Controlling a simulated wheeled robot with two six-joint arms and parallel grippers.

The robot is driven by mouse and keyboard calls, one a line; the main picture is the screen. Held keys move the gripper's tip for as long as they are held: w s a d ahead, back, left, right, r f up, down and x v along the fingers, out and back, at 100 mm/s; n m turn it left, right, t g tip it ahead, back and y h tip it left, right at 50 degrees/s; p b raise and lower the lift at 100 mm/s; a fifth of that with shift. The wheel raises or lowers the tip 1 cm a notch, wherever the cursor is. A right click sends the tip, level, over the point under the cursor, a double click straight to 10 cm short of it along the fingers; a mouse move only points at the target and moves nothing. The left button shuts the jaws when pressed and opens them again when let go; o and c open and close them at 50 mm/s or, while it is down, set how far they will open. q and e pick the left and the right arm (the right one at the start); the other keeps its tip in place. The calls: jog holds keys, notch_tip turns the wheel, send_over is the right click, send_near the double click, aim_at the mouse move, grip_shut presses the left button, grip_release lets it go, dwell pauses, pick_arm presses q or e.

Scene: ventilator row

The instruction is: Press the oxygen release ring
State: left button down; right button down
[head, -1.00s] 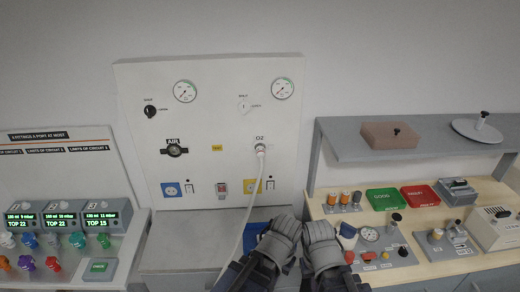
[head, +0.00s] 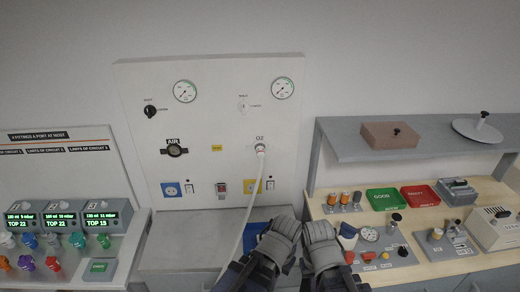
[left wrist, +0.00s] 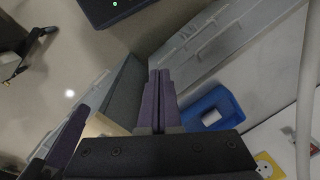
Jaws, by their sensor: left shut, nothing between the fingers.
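The oxygen outlet with its release ring (head: 260,149) sits under the O2 label on the right half of the white wall panel (head: 215,125). A white hose (head: 249,195) is attached at the outlet and hangs down in front of the panel. The ring is small and its detail is hard to make out. My left gripper (head: 288,222) is low in front of the panel, well below and apart from the outlet. In the left wrist view its fingers (left wrist: 158,78) are together and empty. My right gripper (head: 318,224) is close beside it; its jaws are not clear.
A blue tray (head: 256,235) lies behind my left gripper and shows in the left wrist view (left wrist: 212,112). Monitors (head: 62,217) and coloured fittings stand at the left. A wooden bench (head: 430,225) with trays and parts is at the right, under a grey shelf (head: 440,148).

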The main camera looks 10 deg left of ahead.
aim_at(271, 148)
pick_arm(q)
jog(key=shift+w, duration=0.1)
jog(key=w+a+r+m+t+y+b, duration=0.1)
jog(key=w+a+r+t+y, duration=0.25)
jog(key=w, duration=0.45)
jog(key=w+a+r+m+t+y+b, duration=0.1)
jog(key=w+a+r+t+y+b, duration=0.1)
jog(key=w+a+t, duration=0.4)
jog(key=w+d+r+m+t+h+b, duration=0.1)
jog(key=w+d+r+m+t+b, duration=0.1)
jog(key=w+d+r+m+t, duration=0.4)
jog(key=w+r+m+t, duration=0.2)
jog(key=w+r+m, duration=0.1)
jog(key=w+r, duration=0.1)
jog(key=shift+w+d+r+h, duration=0.2)
jog(key=shift+r+h, duration=0.15)
jog(key=shift+r, duration=0.35)
jog(key=shift+w, duration=0.1)
jog(key=x, duration=1.4)
